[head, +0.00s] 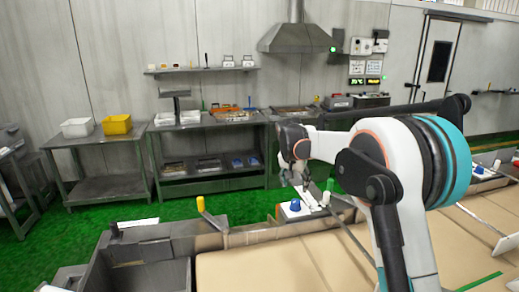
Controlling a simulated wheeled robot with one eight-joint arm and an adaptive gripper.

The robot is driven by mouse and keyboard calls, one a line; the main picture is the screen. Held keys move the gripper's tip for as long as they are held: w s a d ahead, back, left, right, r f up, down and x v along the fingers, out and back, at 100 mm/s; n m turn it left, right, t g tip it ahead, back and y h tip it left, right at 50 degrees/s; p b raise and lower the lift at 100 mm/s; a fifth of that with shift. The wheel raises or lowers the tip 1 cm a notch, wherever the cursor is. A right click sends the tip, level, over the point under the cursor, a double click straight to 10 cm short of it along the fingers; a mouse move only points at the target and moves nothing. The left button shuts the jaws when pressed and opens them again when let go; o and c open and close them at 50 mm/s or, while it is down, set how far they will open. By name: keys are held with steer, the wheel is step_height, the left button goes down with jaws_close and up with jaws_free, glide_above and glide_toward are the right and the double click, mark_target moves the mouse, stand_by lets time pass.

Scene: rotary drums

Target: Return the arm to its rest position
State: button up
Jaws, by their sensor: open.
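My arm (385,165) rises at the right of the head view and reaches left, bent over at the top. My gripper (302,182) hangs at the arm's left end, pointing down, with open jaws that look empty. It appears over or just behind a small white block with a blue knob (295,205), near the edge of the tan surface (285,268). I cannot tell whether the gripper touches anything there. The fingertips are small and partly lost against the background.
A metal trough (140,270) stands at the front left, with a yellow handle (201,205) beside it. Green floor (95,222) lies clear between.

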steer(key=s+d+r+n+b, duration=0.1)
steer(key=s+r, duration=0.2)
steer(key=s, duration=0.5)
steer(key=s+r+n+t+y+b, duration=0.1)
steer(key=s+r+b, duration=0.1)
steer(key=s, duration=0.6)
steer(key=s+d+r+n+b, duration=0.1)
steer(key=s+r, duration=0.2)
steer(key=s, duration=0.5)
steer(key=s+f+n+b, duration=0.1)
steer(key=s+f, duration=0.3)
steer(key=s, duration=0.4)
steer(key=s+f+n+t+b, duration=0.1)
steer(key=s+f, duration=0.3)
steer(key=s, duration=0.4)
steer(key=s+f+n+t+y+b, duration=0.1)
steer(key=s+f, duration=0.3)
steer(key=s, duration=0.4)
steer(key=shift+b, duration=0.4)
steer(key=shift+d+f, duration=0.1)
steer(key=shift+c, duration=0.5)
